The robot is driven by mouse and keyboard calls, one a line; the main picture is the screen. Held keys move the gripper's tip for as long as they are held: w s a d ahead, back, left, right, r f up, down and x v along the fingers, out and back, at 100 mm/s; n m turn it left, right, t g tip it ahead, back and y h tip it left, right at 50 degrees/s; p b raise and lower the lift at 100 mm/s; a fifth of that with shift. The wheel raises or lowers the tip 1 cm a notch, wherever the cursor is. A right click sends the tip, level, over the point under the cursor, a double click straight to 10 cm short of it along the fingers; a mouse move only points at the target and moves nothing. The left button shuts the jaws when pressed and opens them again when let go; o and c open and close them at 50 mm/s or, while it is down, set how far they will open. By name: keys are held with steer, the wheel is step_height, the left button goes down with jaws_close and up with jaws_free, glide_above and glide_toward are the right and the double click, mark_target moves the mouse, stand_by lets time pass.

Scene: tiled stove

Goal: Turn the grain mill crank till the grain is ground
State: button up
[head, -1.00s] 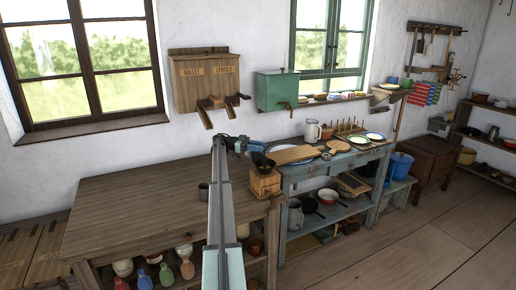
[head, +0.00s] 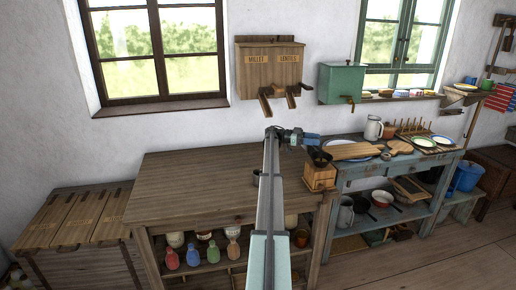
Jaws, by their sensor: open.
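The grain mill (head: 319,178), a wooden box with a dark bowl-like hopper (head: 320,156) on top, stands at the right front corner of the brown wooden table (head: 190,190). I cannot make out its crank or any grain inside. My gripper (head: 312,140) is at the end of my arm, just above and beside the hopper. It is open, small in the view, and seems to hold nothing. I cannot tell whether it touches the mill. My arm crosses the table's right part.
A metal cup (head: 256,178) stands left of the mill, partly behind my arm. A blue bench (head: 347,180) with a board, plates and a jug (head: 373,128) adjoins on the right. Wall bins marked millet and lentils (head: 268,72) hang behind. The table's left part is clear.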

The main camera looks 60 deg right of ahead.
steer(key=w+a+f+n+t+h, duration=0.1)
steer(key=w+a+n+t+h, duration=0.2)
steer(key=w+a, duration=0.6)
steer(key=w+a+f+n+t+h, duration=0.1)
steer(key=w+a+n+t+h, duration=0.3)
steer(key=w+a, duration=0.5)
steer(key=w+n+h, duration=0.1)
steer(key=w, duration=0.3)
steer(key=shift+a+f+n+h, duration=0.25)
steer(key=shift+a+n+h, duration=0.05)
steer(key=shift+h, duration=0.1)
steer(key=shift+w, duration=0.1)
